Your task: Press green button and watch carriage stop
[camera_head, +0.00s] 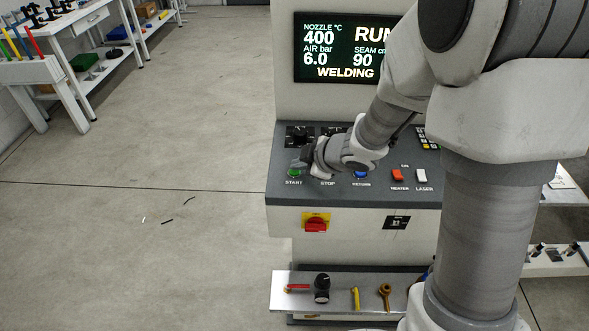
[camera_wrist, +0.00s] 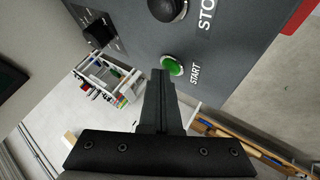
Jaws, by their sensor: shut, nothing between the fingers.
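The green START button (camera_head: 294,172) is at the left end of the sloped grey control panel (camera_head: 420,193). In the wrist view the green button (camera_wrist: 173,66) is just beyond my shut, empty fingertips (camera_wrist: 161,74); I cannot tell whether they touch it. In the head view my gripper (camera_head: 303,165) is over the panel's left end, beside the button. The black STOP button (camera_wrist: 167,8) is in the wrist view; my wrist covers it in the head view. The screen (camera_head: 337,48) reads WELDING, 400, 6.0, 90 and partly hidden "RUN". The carriage is not in view.
Blue RETURN (camera_head: 361,174), red HEATER (camera_head: 397,175) and white LASER (camera_head: 421,176) buttons are further right. A red knob on a yellow plate (camera_head: 316,222) is on the front. A shelf (camera_head: 338,301) with tools juts out below. The floor at left is mostly clear.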

